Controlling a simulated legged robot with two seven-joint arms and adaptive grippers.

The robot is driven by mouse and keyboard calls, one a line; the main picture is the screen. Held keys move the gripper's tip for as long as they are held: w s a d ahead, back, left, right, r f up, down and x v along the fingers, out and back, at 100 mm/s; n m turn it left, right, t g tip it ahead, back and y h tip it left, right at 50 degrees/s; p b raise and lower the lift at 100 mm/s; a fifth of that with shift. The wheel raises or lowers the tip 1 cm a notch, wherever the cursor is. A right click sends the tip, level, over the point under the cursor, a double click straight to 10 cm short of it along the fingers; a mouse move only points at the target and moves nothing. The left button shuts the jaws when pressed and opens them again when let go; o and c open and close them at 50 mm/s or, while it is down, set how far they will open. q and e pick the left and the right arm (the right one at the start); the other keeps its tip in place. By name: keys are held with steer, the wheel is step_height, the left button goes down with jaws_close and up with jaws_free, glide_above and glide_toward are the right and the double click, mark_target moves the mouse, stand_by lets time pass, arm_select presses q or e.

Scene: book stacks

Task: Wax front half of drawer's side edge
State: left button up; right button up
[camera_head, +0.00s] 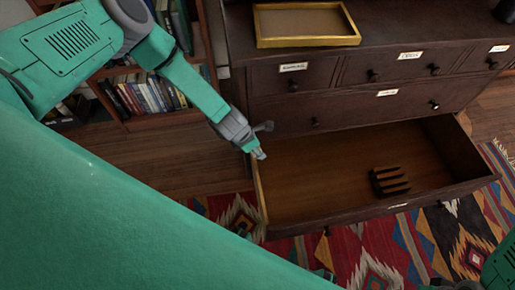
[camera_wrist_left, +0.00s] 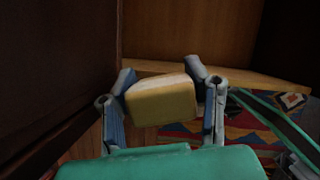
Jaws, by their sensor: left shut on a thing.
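The open drawer (camera_head: 330,175) is pulled out low from the dark dresser. Its left side edge (camera_head: 262,205) is a pale strip running toward the front; it also shows in the wrist view as a light wood edge (camera_wrist_left: 265,80). My left gripper (camera_head: 258,152) is at the rear part of that edge, near the dresser front. In the wrist view my left gripper (camera_wrist_left: 162,105) is shut on a yellowish wax block (camera_wrist_left: 162,103). The block overlaps the edge in view; I cannot tell if it touches. My right gripper (camera_head: 460,285) is mostly cut off at the bottom right.
A dark slotted rack (camera_head: 389,181) lies inside the drawer. A gold-rimmed tray (camera_head: 263,43) sits on the dresser top (camera_head: 400,20). A bookshelf (camera_head: 120,115) stands behind my left arm. A patterned rug (camera_head: 385,245) covers the floor before the drawer.

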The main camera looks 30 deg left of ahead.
arm_select(q)
steer(key=shift+r, duration=0.15)
steer(key=shift+r+p, duration=1.2)
steer(key=shift+r, duration=0.35)
steer(key=shift+f, duration=0.1)
